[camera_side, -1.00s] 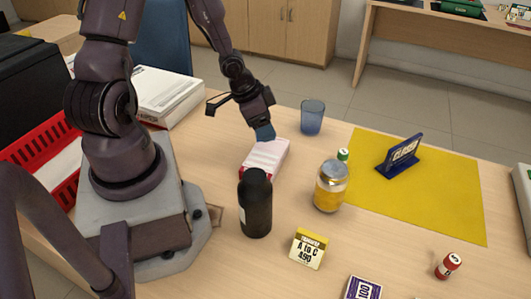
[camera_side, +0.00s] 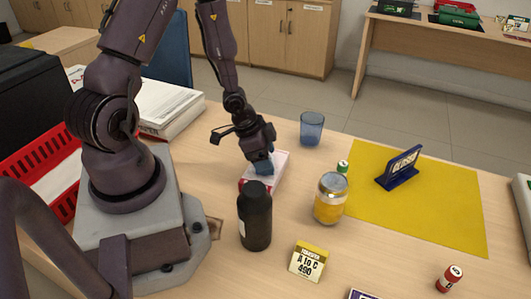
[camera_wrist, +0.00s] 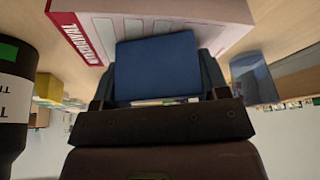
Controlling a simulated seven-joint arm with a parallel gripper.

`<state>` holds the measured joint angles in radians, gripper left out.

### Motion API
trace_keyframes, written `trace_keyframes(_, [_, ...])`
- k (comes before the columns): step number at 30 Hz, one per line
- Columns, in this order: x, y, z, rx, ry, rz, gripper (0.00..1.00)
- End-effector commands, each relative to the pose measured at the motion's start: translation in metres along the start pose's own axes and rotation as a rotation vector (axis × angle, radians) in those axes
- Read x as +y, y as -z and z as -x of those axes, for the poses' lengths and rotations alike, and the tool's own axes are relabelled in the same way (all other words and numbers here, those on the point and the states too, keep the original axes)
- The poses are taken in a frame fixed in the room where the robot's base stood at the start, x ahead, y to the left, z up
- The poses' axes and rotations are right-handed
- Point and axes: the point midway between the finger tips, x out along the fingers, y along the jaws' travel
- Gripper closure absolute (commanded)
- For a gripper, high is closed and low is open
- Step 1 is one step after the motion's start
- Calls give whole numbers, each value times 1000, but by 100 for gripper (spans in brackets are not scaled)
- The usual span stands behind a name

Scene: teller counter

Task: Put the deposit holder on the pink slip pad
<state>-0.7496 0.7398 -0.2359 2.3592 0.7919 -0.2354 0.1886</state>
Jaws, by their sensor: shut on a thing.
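My gripper (camera_side: 260,158) is shut on a small blue block-like thing (camera_side: 264,168), which I take for the deposit holder. In the wrist view its flat blue face (camera_wrist: 157,66) fills the space between the fingers. The pink slip pad (camera_side: 279,166) is a pale pad with a red lettered edge on the counter. It also shows in the wrist view (camera_wrist: 220,22), right in front of the blue holder. The holder is over the pad, at or very near its top. I cannot tell whether they touch. The gripper hides part of the pad.
A dark bottle (camera_side: 255,218) stands just in front of the pad. A yellow jar (camera_side: 330,200) and a blue cup (camera_side: 311,128) stand to the right. A blue sign (camera_side: 400,168) stands on a yellow mat (camera_side: 440,215). A yellow-topped card block (camera_side: 308,262) is nearer the front.

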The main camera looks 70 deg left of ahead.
Motion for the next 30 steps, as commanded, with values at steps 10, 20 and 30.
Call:
trace_keyframes(10, [0,-1,-2,0,0,2,7])
trace_keyframes(20, [0,0,0,1,1,1,7])
trace_keyframes(30, [-1,-41,29,-3,2,10,7])
